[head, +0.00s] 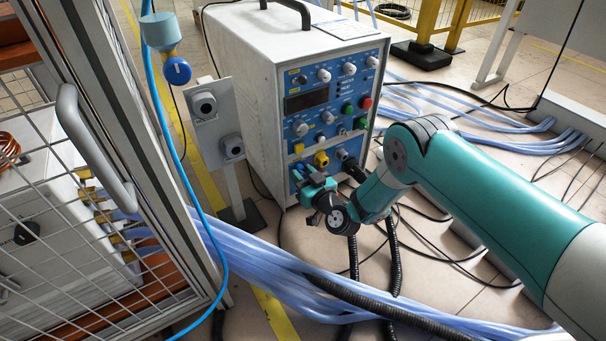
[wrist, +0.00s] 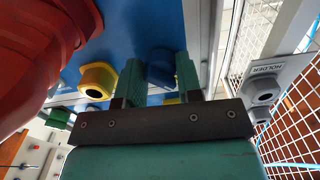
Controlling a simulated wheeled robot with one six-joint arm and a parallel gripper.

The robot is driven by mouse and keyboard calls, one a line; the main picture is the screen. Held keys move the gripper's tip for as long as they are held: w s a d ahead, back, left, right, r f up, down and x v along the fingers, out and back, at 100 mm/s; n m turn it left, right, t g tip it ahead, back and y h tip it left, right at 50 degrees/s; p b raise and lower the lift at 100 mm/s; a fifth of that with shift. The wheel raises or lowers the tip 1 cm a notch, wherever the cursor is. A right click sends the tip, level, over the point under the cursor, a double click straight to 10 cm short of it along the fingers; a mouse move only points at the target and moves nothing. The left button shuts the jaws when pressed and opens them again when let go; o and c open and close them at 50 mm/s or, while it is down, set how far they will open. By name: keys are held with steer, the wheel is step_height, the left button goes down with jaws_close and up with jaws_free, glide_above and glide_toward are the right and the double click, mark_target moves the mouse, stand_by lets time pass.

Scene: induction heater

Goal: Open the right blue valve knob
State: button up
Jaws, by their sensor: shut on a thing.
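The white cabinet's blue front panel (head: 292,128) carries connectors and valve knobs along its lower edge. My gripper (head: 310,184) is at the lower left of this panel. In the wrist view, a blue valve knob (wrist: 160,68) sits between the two green fingers of my gripper (wrist: 160,78), and they are shut on it. In the head view, a blue knob (head: 297,173) shows by the fingertips, partly hidden by the gripper. The knob's exact turn angle cannot be told. A yellow knob (head: 321,158) is beside it, also in the wrist view (wrist: 100,79).
A grey post with a two-socket holder (head: 211,112) stands left of the cabinet, also in the wrist view (wrist: 262,86). A blue-handled valve (head: 177,71) hangs at the upper left. A mesh fence (head: 75,225) is at left. Pale blue hoses (head: 270,275) cross the floor.

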steer(key=m+p, duration=0.1)
steer(key=m, duration=0.2)
steer(key=shift+m, duration=0.3)
steer(key=m, duration=0.4)
steer(key=shift+m, duration=0.3)
steer(key=m, duration=0.4)
steer(key=shift+m, duration=0.3)
steer(key=shift+a+m, duration=0.1)
steer(key=shift+m, duration=2.1)
steer(key=o, duration=0.9)
steer(key=shift+o, duration=0.2)
steer(key=shift+s+r, duration=0.1)
